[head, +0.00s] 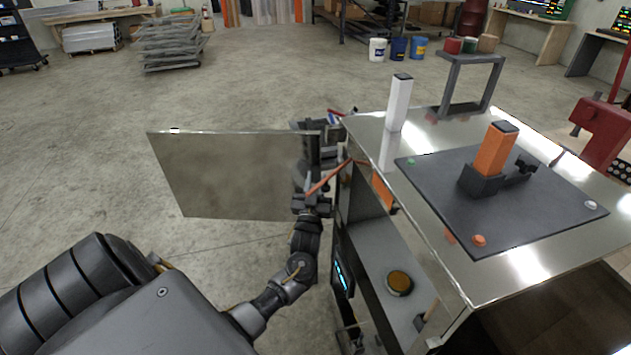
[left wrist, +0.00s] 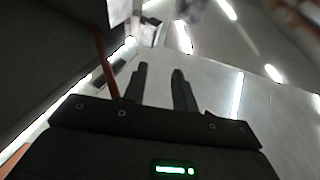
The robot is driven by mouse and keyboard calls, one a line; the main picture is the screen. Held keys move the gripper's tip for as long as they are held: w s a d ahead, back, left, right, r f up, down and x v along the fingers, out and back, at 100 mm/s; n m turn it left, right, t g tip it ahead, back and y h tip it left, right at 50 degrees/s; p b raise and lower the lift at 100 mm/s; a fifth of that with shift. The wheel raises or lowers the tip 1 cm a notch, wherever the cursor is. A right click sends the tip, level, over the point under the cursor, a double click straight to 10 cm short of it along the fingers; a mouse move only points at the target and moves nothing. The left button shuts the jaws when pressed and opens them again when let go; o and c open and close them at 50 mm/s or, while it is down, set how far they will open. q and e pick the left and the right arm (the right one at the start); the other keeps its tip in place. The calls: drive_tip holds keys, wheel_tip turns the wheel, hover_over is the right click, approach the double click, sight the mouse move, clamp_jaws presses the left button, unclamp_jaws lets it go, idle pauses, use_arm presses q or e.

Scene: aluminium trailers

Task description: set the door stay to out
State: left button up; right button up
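The door stay, a thin orange-red rod (head: 328,178), runs slantwise between the open metal door (head: 235,170) and the cabinet (head: 365,155). A red rod (left wrist: 106,62) also shows in the left wrist view, left of the fingers. My left gripper (head: 326,133) is at the door's edge beside the cabinet. In the left wrist view my left gripper's two dark fingers (left wrist: 160,82) stand apart with nothing visible between them. I cannot tell whether the gripper touches the rod. My right gripper is not in view.
The cabinet's shiny top carries a dark mat (head: 500,190) with an orange post (head: 495,148), and a white post (head: 398,100) stands behind. An open shelf (head: 385,245) holds an amber-topped round knob (head: 399,283). The floor left of the door is clear.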

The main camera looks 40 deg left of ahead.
use_arm(q)
drive_tip(key=shift+w+a+r, duration=0.1)
drive_tip(key=shift+r, duration=0.3)
clamp_jaws()
drive_tip(key=shift+s, duration=0.5)
drive_tip(key=shift+f, duration=0.15)
